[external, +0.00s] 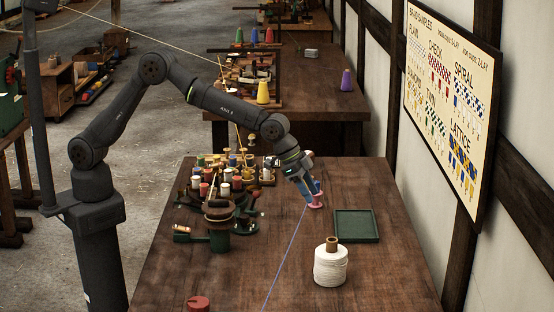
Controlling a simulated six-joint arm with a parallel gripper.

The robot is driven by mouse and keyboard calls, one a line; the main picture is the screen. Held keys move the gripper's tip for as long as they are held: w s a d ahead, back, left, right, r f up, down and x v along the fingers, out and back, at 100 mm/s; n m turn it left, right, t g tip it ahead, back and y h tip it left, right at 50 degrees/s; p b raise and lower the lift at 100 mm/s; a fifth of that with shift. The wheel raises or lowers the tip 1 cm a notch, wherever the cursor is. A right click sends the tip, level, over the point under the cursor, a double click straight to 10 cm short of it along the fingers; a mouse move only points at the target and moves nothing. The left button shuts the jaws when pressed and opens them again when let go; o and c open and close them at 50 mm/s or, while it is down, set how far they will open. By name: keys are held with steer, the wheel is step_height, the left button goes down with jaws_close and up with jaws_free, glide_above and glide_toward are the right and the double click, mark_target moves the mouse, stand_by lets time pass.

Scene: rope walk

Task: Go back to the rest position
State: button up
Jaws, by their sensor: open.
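My gripper (310,193) is at the end of my dark arm, low over the wooden table (190,270), to the left of a green tray. It is open. A small blue piece (318,186) shows right at its fingers, and a pink spool-like piece (316,205) stands just below it on the table. The fingers partly hide both, so I cannot tell whether they touch them. A thin blue thread (286,250) runs from near the gripper down to the table's front edge.
The empty green tray (357,226) lies to the right. A white twine spool (330,265) stands in front of it, and a red knob (198,303) at front left. A braiding stand with several bobbins (219,205) is left of my gripper. A pattern board (451,100) hangs on the right wall.

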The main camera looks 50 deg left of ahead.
steer(key=s+d+f+m, duration=0.1)
steer(key=s+d+f, duration=0.2)
steer(key=s+d, duration=0.65)
steer(key=shift+g, duration=0.4)
steer(key=w+f, duration=0.2)
steer(key=w, duration=0.1)
steer(key=w+f, duration=0.1)
steer(key=shift+w+a+f, duration=0.1)
steer(key=shift+w+a, duration=0.2)
steer(key=shift+w, duration=0.05)
